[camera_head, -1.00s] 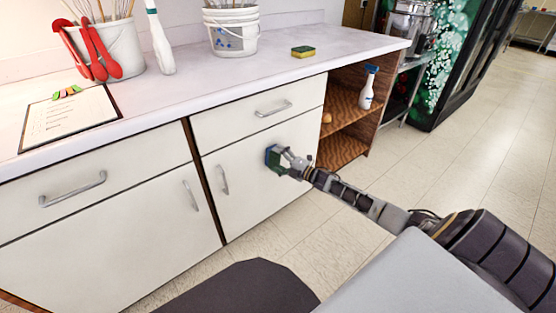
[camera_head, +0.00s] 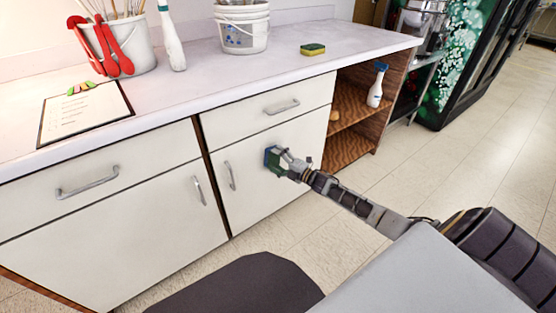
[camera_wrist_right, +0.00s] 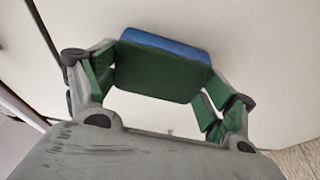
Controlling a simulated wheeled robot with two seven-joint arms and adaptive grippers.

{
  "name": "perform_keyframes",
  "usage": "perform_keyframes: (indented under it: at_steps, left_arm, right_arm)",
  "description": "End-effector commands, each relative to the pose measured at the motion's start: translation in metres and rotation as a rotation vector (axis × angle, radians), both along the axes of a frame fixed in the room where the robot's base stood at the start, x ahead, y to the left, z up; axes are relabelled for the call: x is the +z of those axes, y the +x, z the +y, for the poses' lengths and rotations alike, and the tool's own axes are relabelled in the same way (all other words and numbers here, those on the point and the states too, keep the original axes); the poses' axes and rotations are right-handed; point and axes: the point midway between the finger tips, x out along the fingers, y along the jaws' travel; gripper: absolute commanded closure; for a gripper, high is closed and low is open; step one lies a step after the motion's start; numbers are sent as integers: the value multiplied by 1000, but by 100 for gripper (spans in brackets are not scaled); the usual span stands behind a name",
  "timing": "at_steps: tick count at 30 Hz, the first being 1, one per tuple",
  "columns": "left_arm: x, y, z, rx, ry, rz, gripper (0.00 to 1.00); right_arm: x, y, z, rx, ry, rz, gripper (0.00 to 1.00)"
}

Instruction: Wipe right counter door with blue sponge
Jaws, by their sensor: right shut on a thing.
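The blue sponge (camera_head: 271,155), blue with a green layer, is at the upper middle of the right counter door (camera_head: 250,190) in the head view. My right gripper (camera_head: 281,163) is shut on it. In the right wrist view the sponge (camera_wrist_right: 162,67) sits between the two fingers of my right gripper (camera_wrist_right: 160,80), its green side towards me and its blue side towards the white door. I cannot tell for sure whether it touches the door. The door is white with a metal handle (camera_head: 231,175) to the left of the sponge. My left gripper is not in view.
A drawer (camera_head: 240,113) is above the door. A yellow-green sponge (camera_head: 313,49), a bucket (camera_head: 242,32), a utensil bucket (camera_head: 125,45) and a clipboard (camera_head: 85,112) are on the counter. A spray bottle (camera_head: 376,88) stands on the open wooden shelf at right.

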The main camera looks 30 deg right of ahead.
Motion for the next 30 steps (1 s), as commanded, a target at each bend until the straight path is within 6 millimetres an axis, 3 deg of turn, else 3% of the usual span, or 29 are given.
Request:
perform_keyframes:
  at_steps: [8, 30]
  left_arm:
    - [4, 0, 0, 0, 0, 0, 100]
    - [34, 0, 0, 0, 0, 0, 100]
  right_arm:
    - [2, -4, 2, 4, 3, -2, 42]
    - [1, -48, -4, -1, 1, 1, 42]
